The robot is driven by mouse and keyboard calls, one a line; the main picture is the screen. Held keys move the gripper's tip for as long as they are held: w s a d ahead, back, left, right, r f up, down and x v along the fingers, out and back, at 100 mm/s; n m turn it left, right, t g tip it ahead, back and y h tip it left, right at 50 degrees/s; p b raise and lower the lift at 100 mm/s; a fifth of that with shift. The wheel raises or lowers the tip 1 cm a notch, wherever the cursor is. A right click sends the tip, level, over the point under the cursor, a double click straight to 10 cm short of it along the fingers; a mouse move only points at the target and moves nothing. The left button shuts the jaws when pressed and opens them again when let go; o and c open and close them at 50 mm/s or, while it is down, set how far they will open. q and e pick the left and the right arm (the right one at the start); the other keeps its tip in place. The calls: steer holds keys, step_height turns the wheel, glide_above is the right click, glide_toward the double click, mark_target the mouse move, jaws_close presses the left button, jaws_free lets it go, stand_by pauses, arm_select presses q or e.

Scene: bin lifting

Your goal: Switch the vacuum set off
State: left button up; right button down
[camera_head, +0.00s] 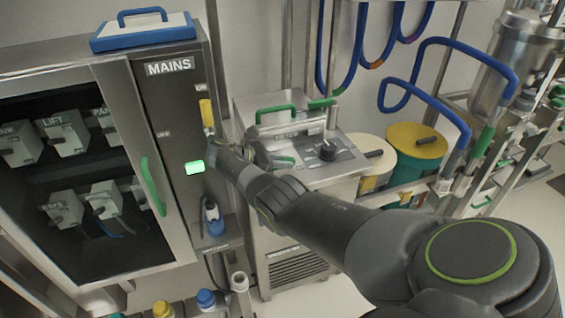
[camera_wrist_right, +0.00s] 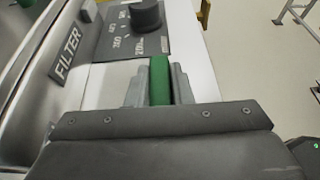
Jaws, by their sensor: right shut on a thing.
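A stainless steel unit (camera_head: 325,172) stands in the middle of the head view, with a black knob (camera_head: 327,151) on its sloped top panel. I read no vacuum label on it. My right gripper (camera_head: 262,157) is at the left side of this panel, partly hidden by its own wrist. In the right wrist view, its fingers are shut on a green bar (camera_wrist_right: 160,80) below a black knob (camera_wrist_right: 146,15) with a numbered dial. A FILTER label (camera_wrist_right: 66,54) is left of the bar. My left gripper is not in view.
A cabinet marked MAINS (camera_head: 170,95) stands at left, with a yellow lever (camera_head: 207,113) and lit green indicator (camera_head: 195,167). Bare floor (camera_head: 335,298) shows at the bottom.

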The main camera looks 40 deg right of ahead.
steer(key=shift+s+f, duration=0.1)
steer(key=c, duration=1.3)
jaws_free()
